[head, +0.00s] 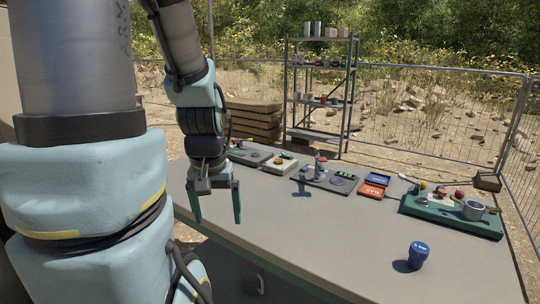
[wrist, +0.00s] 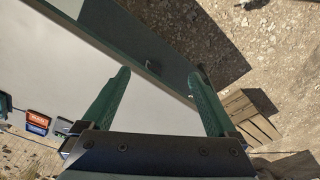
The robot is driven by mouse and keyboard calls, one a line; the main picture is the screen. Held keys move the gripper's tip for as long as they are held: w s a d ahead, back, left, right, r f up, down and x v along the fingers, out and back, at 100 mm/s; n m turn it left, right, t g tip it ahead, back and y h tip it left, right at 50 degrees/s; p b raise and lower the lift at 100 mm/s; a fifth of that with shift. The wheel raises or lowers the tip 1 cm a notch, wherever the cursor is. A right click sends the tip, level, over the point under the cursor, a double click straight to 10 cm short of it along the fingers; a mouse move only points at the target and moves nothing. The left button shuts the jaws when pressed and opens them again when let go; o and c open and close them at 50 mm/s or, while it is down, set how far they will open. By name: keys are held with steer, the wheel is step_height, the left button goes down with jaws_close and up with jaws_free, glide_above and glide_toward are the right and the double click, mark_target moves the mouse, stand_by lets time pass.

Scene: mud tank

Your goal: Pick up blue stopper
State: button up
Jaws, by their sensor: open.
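The blue stopper (head: 418,255) stands upright on the grey table near its front right edge in the head view. It is a short blue cylinder with a wider top. My gripper (head: 217,222) hangs above the left part of the table, well to the left of the stopper, with its fingers pointing down. In the wrist view my gripper (wrist: 160,85) is open, with two green fingers apart and nothing between them. The stopper does not show in the wrist view.
A green tray (head: 450,225) with a metal cup and small items lies right of centre. Orange and blue boxes (head: 373,190), a grey scale-like tray (head: 340,185) and other trays line the table's far side. The table's middle front (head: 310,245) is clear.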

steer(key=w+d+f+m+t+h+b, duration=0.15)
steer(key=w+d+f, duration=0.25)
steer(key=d, duration=0.5)
steer(key=m+t+h+b, duration=0.4)
steer(key=m+h, duration=0.5)
steer(key=h, duration=0.1)
glide_toward(417, 251)
steer(key=d, duration=0.1)
steer(key=shift+y, duration=0.25)
steer(key=x, duration=0.2)
steer(key=p+x, duration=0.1)
steer(key=x, duration=0.2)
steer(key=shift+w+d+r, duration=0.15)
steer(key=shift+w, duration=0.15)
steer(key=shift+p+x, duration=1.75)
steer(key=shift+x, duration=1.25)
steer(key=shift+c, duration=0.3)
steer(key=c, duration=1.4)
